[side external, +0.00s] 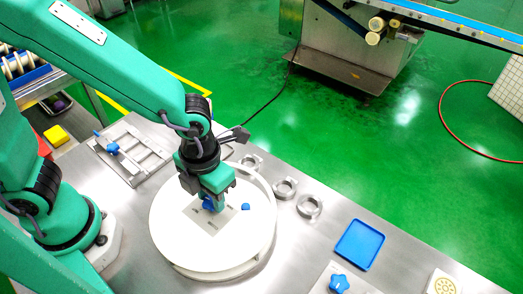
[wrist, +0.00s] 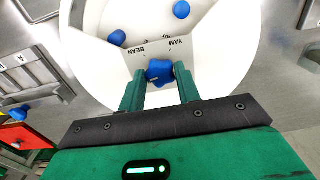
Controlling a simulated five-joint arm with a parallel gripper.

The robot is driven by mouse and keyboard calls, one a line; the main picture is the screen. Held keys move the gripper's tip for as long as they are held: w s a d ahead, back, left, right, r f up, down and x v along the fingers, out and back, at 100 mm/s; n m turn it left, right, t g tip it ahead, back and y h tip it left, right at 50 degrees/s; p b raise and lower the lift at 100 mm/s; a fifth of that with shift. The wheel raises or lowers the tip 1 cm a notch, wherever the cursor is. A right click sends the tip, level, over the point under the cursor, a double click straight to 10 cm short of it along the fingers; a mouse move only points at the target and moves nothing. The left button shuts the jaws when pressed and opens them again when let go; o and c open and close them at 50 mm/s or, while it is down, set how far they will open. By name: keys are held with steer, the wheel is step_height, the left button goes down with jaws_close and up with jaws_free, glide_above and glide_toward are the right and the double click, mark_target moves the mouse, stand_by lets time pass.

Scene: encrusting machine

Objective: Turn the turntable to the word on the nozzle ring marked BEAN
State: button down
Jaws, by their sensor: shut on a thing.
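The white round turntable (side external: 170,235) lies on the steel bench in the side view, and it fills the upper middle of the wrist view (wrist: 225,70). My gripper (wrist: 160,80) is shut on a blue star-shaped knob (wrist: 159,71) above a pale lettered plate (wrist: 165,48). The words BEAN and YAM show on this plate beyond the knob, BEAN to the left and YAM to the right; other lettering is too small to read. In the side view my gripper (side external: 211,200) stands over the turntable and hides most of the knob.
A small blue piece (side external: 245,207) sits on the turntable right of my gripper. Metal rings (side external: 285,188) and a blue tray (side external: 360,245) lie to the right. A metal frame with a blue knob (side external: 112,149) is at the left. The bench between rings and tray is clear.

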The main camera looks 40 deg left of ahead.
steer(key=m, duration=0.6)
stand_by(0.5)
steer(key=c, duration=1)
jaws_free()
steer(key=shift+r, duration=0.1)
steer(key=shift+r, duration=3.85)
